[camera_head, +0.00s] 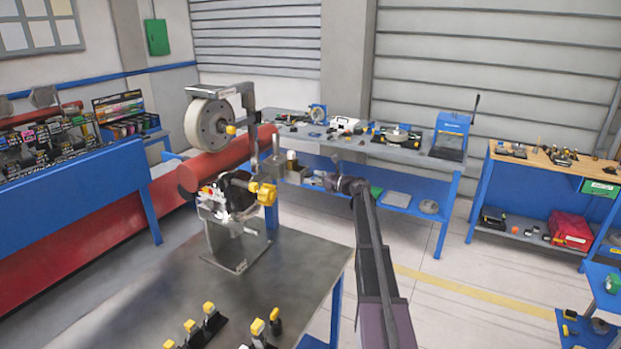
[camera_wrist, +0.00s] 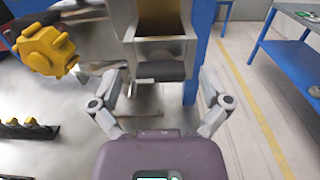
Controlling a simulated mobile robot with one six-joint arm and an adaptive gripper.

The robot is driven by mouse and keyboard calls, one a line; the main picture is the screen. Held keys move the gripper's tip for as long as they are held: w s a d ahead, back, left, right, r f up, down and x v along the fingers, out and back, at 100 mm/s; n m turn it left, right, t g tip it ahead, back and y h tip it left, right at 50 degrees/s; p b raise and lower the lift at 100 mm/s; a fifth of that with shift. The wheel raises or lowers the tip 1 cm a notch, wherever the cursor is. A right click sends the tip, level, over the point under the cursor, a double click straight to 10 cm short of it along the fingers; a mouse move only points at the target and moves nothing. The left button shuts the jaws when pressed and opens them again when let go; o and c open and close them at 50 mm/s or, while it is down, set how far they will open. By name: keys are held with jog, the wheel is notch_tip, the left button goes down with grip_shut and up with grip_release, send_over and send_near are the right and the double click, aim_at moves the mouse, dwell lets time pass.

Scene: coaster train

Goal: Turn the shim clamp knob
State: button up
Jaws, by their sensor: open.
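A yellow lobed knob (camera_head: 266,194), which looks like the clamp knob, sits on the right side of a metal fixture (camera_head: 238,245) on the near grey table. It also shows at the upper left of the wrist view (camera_wrist: 45,50), left of my gripper (camera_wrist: 165,78). My gripper is open, its two fingers spread and apart from the knob. A grey bracket with a brownish recess (camera_wrist: 163,45) and a dark grey pad lies ahead between the fingers; I cannot tell whether they touch it. In the head view my gripper is hard to make out.
A large wheel (camera_head: 208,125) stands above the fixture, with a red tube behind. Yellow-topped pieces (camera_head: 209,312) stand in black holders at the near table's front. A blue-legged bench (camera_head: 340,140) holds tools at the back.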

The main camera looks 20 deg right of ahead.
jog(key=shift+w+a, duration=0.1)
jog(key=shift+w, duration=0.05)
jog(key=c, duration=1.2)
jog(key=shift+o, duration=0.2)
jog(key=shift+a, duration=0.25)
jog(key=shift+d, duration=0.2)
